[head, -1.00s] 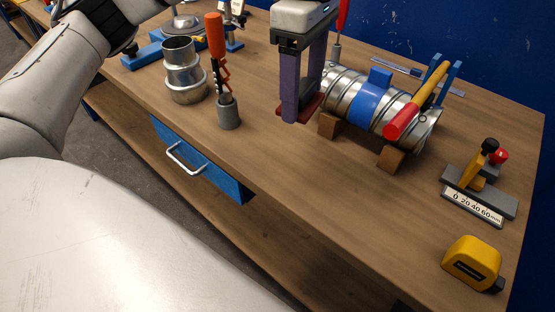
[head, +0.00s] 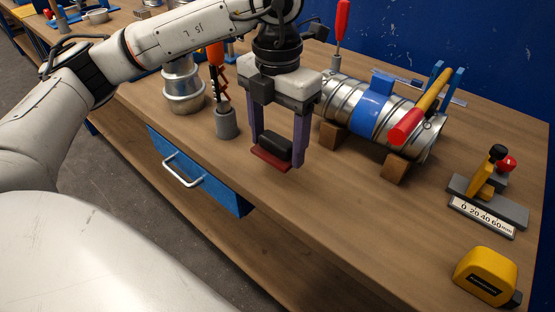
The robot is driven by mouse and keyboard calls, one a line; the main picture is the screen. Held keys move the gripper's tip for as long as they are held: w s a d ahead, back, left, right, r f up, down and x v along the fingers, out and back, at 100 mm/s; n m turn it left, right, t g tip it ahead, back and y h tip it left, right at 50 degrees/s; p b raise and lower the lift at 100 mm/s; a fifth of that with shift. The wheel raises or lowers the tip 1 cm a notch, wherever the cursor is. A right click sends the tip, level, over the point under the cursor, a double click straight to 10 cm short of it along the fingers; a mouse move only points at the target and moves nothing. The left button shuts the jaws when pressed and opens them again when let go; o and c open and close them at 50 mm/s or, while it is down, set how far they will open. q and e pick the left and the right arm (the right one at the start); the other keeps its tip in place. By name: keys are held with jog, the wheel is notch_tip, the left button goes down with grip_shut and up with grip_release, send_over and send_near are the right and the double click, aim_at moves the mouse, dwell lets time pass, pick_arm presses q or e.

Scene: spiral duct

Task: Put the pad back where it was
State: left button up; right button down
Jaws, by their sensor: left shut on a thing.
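The pad, a black block on a flat red base (head: 268,158), is between the two purple fingers of my left gripper (head: 277,150). The gripper points down and is shut on the pad, over the bench front of the duct's left end. The pad is close to the bench top; I cannot tell if it touches it. The spiral duct (head: 345,100), shiny metal with a blue band (head: 370,112), lies on wooden blocks to the right of the gripper. My right gripper is not in view.
A grey cup (head: 227,123) with an orange-handled tool stands just left of the gripper, beside a metal reducer (head: 184,90). A gauge (head: 487,205) and a yellow tape measure (head: 486,276) sit at the right. The bench (head: 340,215) is clear in front.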

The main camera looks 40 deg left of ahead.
aim_at(278, 173)
pick_arm(q)
jog(key=shift+f, duration=2.3)
jog(key=shift+f, duration=0.2)
jog(key=o, duration=1.1)
notch_tip(278, 173, up, 12)
jog(key=shift+r, duration=0.25)
